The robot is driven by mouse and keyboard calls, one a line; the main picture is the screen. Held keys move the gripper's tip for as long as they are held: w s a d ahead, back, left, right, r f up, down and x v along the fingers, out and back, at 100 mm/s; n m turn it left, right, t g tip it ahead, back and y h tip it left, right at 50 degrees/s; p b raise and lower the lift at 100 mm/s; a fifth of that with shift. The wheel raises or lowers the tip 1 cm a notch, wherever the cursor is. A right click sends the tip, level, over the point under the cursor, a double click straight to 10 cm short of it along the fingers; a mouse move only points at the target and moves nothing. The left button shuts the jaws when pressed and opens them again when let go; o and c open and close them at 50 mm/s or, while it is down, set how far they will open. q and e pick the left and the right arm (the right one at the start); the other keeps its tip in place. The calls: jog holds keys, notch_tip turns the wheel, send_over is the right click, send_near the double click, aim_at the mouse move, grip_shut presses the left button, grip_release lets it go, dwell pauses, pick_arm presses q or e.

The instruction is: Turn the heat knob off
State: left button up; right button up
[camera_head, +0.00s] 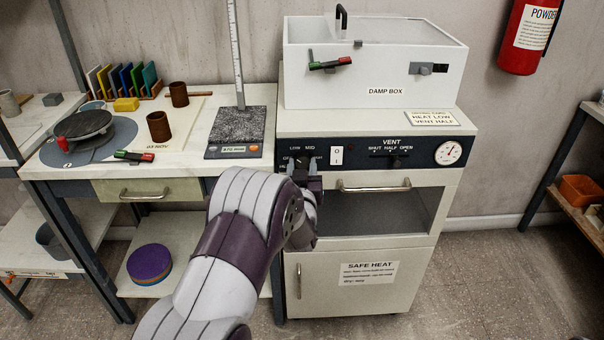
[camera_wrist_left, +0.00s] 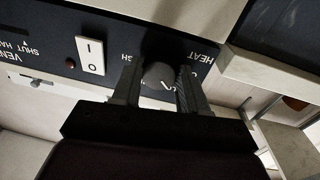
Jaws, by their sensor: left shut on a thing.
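The heat knob (camera_wrist_left: 159,76) is a dark round knob with a pale mark, on the dark control panel (camera_head: 357,157) of the white cabinet. My left gripper (camera_wrist_left: 158,88) has one finger on each side of it and is shut on it. In the head view my left gripper (camera_head: 304,165) reaches the left end of the panel and covers most of the knob. Labels LOW and MID show above it; the others are partly hidden. In the left wrist view the panel appears upside down. My right gripper is not in view.
Right of the knob are a white rocker switch (camera_head: 336,156), the vent slider (camera_head: 394,161) and a round gauge (camera_head: 449,152). An oven handle (camera_head: 374,187) juts out below. The damp box (camera_head: 375,65) stands above; a scale (camera_head: 236,146) sits left.

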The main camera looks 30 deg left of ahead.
pick_arm(q)
jog(key=n+b, duration=0.1)
jog(key=n, duration=0.1)
jog(key=n+b, duration=0.3)
jog(key=shift+d+f+n+y, duration=0.1)
jog(key=shift+f+n+y, duration=0.15)
jog(key=shift+n+y, duration=0.05)
jog(key=shift+w+r+n+b, duration=0.1)
jog(key=shift+r+n+b, duration=0.05)
jog(key=shift+n+b, duration=1.15)
jog(key=shift+n, duration=0.3)
jog(key=o, duration=1)
jog(key=shift+o, duration=0.2)
jog(key=p+v, duration=0.1)
jog(key=v, duration=1.1)
jog(key=shift+s+d+p, duration=0.25)
jog(key=shift+s+p, duration=0.05)
jog(key=shift+p, duration=0.1)
